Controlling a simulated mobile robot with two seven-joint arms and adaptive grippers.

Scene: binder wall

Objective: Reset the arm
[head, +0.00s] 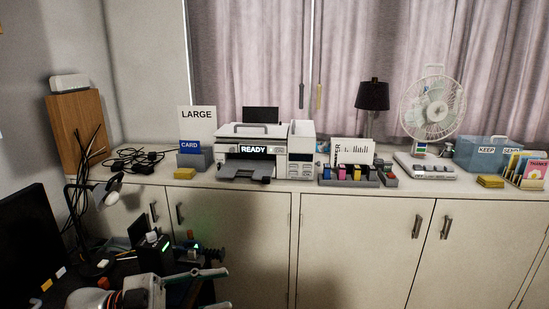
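My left gripper (224,287) is at the lower left of the head view. Its two fingers point right and stand apart, with nothing visible between them. It is in front of the cabinet doors, below the counter and near the dark desk. My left arm (145,292) comes in from the bottom left and is partly cut off by the picture edge. My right arm and gripper do not show.
A printer reading READY (253,150), a fan (432,108), a lamp (372,96) and a blue box (481,153) stand on the counter (270,185). A monitor (28,245) and desk lamp (108,190) are at left. Space before the right cabinets looks clear.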

